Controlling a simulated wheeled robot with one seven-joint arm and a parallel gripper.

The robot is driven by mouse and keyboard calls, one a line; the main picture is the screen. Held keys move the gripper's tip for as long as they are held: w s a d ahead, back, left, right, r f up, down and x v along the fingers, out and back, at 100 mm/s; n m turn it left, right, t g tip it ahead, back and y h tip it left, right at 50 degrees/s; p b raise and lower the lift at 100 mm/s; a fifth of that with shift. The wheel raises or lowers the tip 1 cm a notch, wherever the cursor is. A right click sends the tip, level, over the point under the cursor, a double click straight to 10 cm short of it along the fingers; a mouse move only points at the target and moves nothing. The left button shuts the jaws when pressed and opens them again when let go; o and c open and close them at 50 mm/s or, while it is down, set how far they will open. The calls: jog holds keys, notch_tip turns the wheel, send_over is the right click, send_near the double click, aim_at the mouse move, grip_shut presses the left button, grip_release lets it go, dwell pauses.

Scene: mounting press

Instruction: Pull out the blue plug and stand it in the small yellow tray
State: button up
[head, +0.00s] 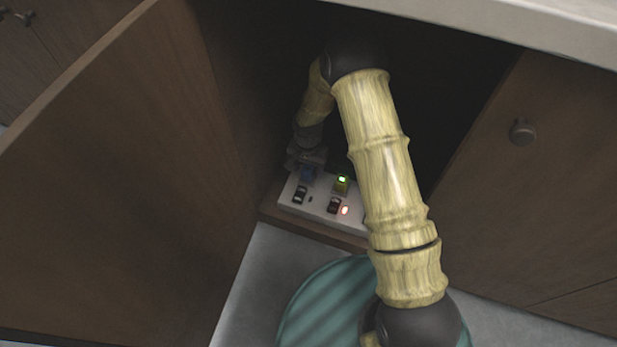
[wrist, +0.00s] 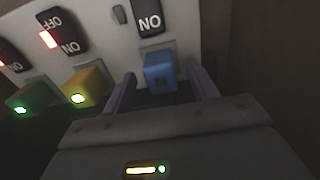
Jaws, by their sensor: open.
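The blue plug (wrist: 160,72) sits in a white socket panel (wrist: 100,22), and also shows at the panel's back left in the head view (head: 308,174). My gripper (wrist: 161,84) is open, with one finger on each side of the blue plug. Small gaps show between the fingers and the plug, and nothing is gripped. In the head view my gripper (head: 306,157) is just behind the plug, partly dark. The small yellow tray is not in view.
A yellow plug (wrist: 84,86) and a green plug (wrist: 27,97) with lit lamps sit beside the blue one. Black switches (wrist: 150,17) line the panel. An open cabinet door (head: 120,170) stands left; a closed door (head: 540,190) is right. The countertop (head: 520,25) overhangs.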

jog(key=shift+w+f, duration=0.2)
jog(key=shift+f, duration=0.95)
jog(key=shift+d, duration=0.2)
jog(key=shift+s+a, duration=0.25)
jog(key=shift+a, duration=0.15)
jog(key=shift+d, duration=0.35)
jog(key=shift+w+a+p, duration=0.1)
jog(key=shift+a+p, duration=0.1)
jog(key=shift+p, duration=0.25)
